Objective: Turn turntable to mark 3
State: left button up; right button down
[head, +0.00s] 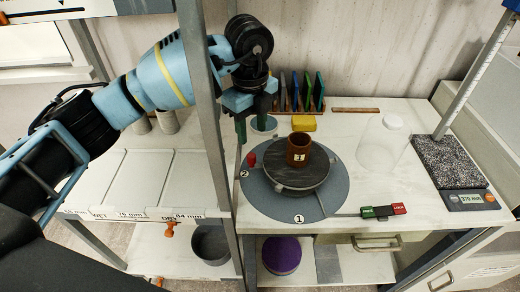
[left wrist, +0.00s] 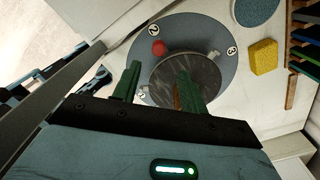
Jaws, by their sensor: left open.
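The turntable's dark wheel (head: 298,180) sits on a round grey base plate (head: 262,198) with numbered marks; 1 is at the front and 2 at the left. A third mark (left wrist: 232,50) shows in the left wrist view. The red knob (head: 251,159) is at the wheel's left edge, close to mark 2; it also shows in the left wrist view (left wrist: 158,47). A brown cup (head: 298,150) with a small numbered label stands on the wheel. My left gripper (head: 252,118) is open and empty, fingers pointing down above the plate's back left. My right gripper is not in view.
A grey post (head: 207,130) stands just left of the turntable. A green-and-red slider block (head: 383,211) lies front right. A yellow block (head: 303,123) and a rack of coloured panels (head: 300,92) are behind. A clear jar (head: 380,140) and a scale (head: 470,199) stand right.

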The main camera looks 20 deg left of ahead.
aim_at(251, 155)
pick_arm(q)
jog(key=shift+w, duration=0.15)
jog(key=shift+s+a+f, duration=0.1)
jog(key=shift+s+a, duration=0.1)
jog(key=shift+s, duration=0.05)
jog(key=shift+s+f, duration=0.1)
jog(key=shift+f, duration=0.3)
notch_tip(251, 155, down, 7)
jog(key=shift+r, duration=0.15)
grip_shut()
